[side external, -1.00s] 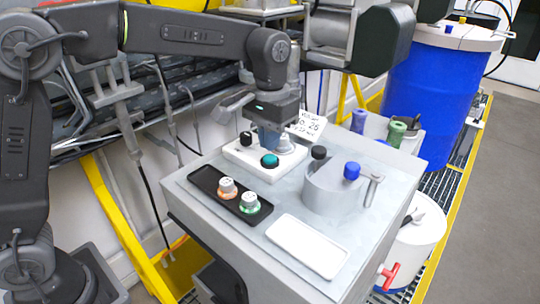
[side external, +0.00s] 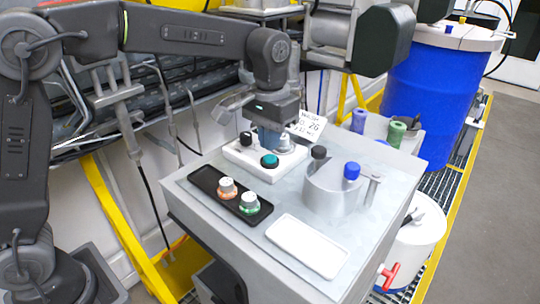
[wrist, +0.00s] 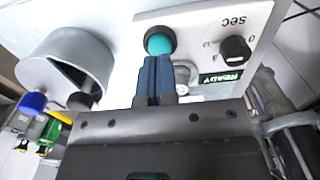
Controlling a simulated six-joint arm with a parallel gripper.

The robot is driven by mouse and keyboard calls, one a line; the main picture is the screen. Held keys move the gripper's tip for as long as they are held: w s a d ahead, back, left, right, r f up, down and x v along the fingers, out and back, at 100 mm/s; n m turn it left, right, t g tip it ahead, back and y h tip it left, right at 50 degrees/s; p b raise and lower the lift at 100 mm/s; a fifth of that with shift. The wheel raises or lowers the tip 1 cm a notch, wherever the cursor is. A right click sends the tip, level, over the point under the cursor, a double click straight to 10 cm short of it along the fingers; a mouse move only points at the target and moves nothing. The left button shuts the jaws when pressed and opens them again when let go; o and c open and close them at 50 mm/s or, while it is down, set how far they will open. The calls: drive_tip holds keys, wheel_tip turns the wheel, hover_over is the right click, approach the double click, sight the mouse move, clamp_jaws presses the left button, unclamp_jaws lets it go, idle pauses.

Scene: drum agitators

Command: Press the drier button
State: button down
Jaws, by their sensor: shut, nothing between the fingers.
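The drier (side external: 240,159) is a white box on the grey bench top, with a round teal button (side external: 270,160) and a black knob (side external: 246,138). In the wrist view the teal button (wrist: 160,41) is just ahead of the fingertips, the black knob (wrist: 235,50) is to its right, and a dark panel reads READY (wrist: 221,78). My gripper (side external: 268,140) has its blue fingers shut and empty, pointing down over the box beside the button. In the wrist view my gripper (wrist: 155,60) seems close to the button's edge; I cannot tell whether it touches.
A black tray (side external: 203,184) holds two vials with orange and green contents. An empty white tray (side external: 308,246) lies at the front. A grey round holder (side external: 325,192) with black- and blue-capped items stands to the right. A white label card (side external: 310,126) stands behind my gripper.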

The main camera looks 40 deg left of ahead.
sight(270, 157)
drive_tip(key=shift+f, duration=0.1)
drive_tip(key=shift+f, duration=1.25)
idle(0.3)
drive_tip(key=shift+r, duration=3.5)
